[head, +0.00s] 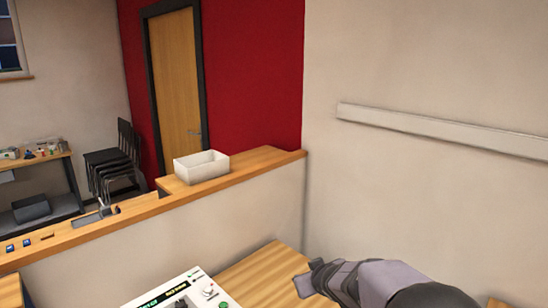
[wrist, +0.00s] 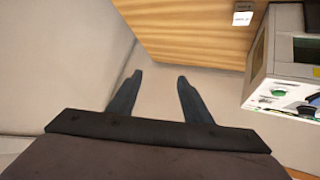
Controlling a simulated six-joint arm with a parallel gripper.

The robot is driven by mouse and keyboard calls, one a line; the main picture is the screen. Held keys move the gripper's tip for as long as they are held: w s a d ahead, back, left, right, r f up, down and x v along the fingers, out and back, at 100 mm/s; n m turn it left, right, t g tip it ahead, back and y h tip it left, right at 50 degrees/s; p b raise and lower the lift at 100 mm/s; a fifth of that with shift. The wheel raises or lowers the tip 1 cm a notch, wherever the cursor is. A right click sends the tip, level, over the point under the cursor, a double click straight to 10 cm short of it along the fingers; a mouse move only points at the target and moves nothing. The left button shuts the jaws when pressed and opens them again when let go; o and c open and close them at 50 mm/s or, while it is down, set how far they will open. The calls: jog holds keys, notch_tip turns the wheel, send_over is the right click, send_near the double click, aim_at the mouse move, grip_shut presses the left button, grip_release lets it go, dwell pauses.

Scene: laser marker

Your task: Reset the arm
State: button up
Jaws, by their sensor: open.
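My gripper (head: 305,280) is at the lower right of the head view, over the wooden bench beside the partition. In the wrist view my gripper (wrist: 160,79) has its two dark fingers apart, with nothing between them. The laser marker (head: 180,294) is a white machine with a control panel, cut off by the bottom edge of the head view. It also shows at the right of the wrist view (wrist: 262,62), apart from the fingers.
A low partition with a wooden top (head: 130,212) runs behind the bench (head: 252,270). An empty-looking white bin (head: 201,168) stands on a wooden surface at the partition. A small white-and-black item (wrist: 242,17) lies on wood. Stacked chairs (head: 112,165) stand beyond.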

jog(key=s+d+f+m+g+h, duration=0.1)
jog(key=s+d+f+m+g, duration=0.15)
jog(key=s, duration=0.55)
jog(key=s+d+f+m+g+h, duration=0.1)
jog(key=s+d+f+g, duration=0.25)
jog(key=s, duration=0.45)
jog(key=s+f+g, duration=0.1)
jog(key=s+g, duration=0.1)
jog(key=s, duration=0.7)
jog(key=s+a+f+m+g, duration=0.1)
jog(key=s+g, duration=0.1)
jog(key=s, duration=0.7)
jog(key=shift+f+y, duration=0.3)
jog(key=shift+y, duration=0.1)
jog(key=shift+a, duration=0.1)
jog(key=w+a+r+n+t, duration=0.1)
jog(key=w+a+r, duration=0.15)
jog(key=w, duration=0.35)
jog(key=w+a+r, duration=0.1)
jog(key=w+a, duration=0.2)
jog(key=w, duration=0.3)
jog(key=n+t+y, duration=0.2)
jog(key=n+t, duration=0.1)
send_near(180, 303)
jog(key=shift+p+x, duration=1.9)
jog(key=shift+x, duration=2.15)
